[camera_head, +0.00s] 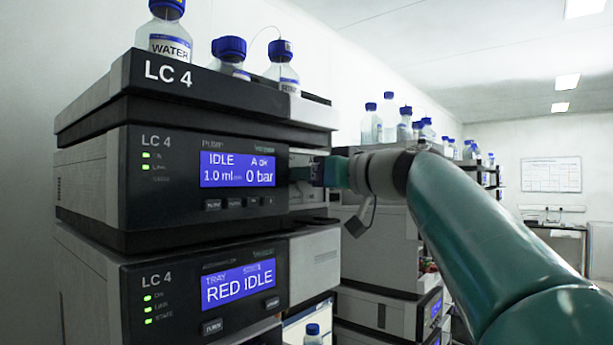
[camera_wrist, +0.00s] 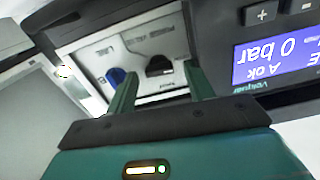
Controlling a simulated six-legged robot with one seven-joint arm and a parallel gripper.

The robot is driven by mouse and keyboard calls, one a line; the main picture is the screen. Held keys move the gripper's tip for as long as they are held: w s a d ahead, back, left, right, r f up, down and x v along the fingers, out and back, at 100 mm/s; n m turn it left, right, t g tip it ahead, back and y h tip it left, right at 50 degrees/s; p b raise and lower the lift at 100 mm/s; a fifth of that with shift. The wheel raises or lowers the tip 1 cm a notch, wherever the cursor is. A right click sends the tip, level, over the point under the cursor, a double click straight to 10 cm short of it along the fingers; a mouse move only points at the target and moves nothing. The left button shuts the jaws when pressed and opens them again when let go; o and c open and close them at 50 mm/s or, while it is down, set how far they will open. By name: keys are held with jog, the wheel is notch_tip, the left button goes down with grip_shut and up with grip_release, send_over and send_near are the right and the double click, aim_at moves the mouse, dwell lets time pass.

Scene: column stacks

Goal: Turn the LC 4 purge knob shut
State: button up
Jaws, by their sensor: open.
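The LC 4 stack (camera_head: 168,74) fills the left of the head view. Its pump module (camera_head: 165,185) shows IDLE, A OK, 1.0 ml and 0 bar. My gripper (camera_head: 302,173) is at the recess on the right of that module; its fingers are hard to make out there. In the wrist view my gripper (camera_wrist: 161,72) is open and empty, its fingers pointing at a pale panel (camera_wrist: 95,62). A black knob (camera_wrist: 159,66) on the panel appears between the fingertips. A blue knob (camera_wrist: 115,76) is beside the left finger, partly hidden. Labels are too small to read.
Bottles with blue caps, one marked WATER (camera_head: 170,45), stand on top of the stack. A tray module (camera_head: 180,295) reading RED IDLE is below the pump. Another instrument stack (camera_head: 385,255) stands close behind my gripper. The pump display (camera_wrist: 275,60) is right of the fingers in the wrist view.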

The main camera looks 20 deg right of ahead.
jog(key=shift+c, duration=0.4)
jog(key=c, duration=0.9)
jog(key=shift+m, duration=0.5)
jog(key=m, duration=0.2)
jog(key=shift+m, duration=0.4)
jog(key=m, duration=0.4)
jog(key=shift+d+m, duration=0.15)
jog(key=shift+m, duration=0.15)
jog(key=m, duration=0.4)
jog(key=shift+w+f+m, duration=0.1)
jog(key=shift+f+m, duration=0.05)
jog(key=shift+m, duration=2.25)
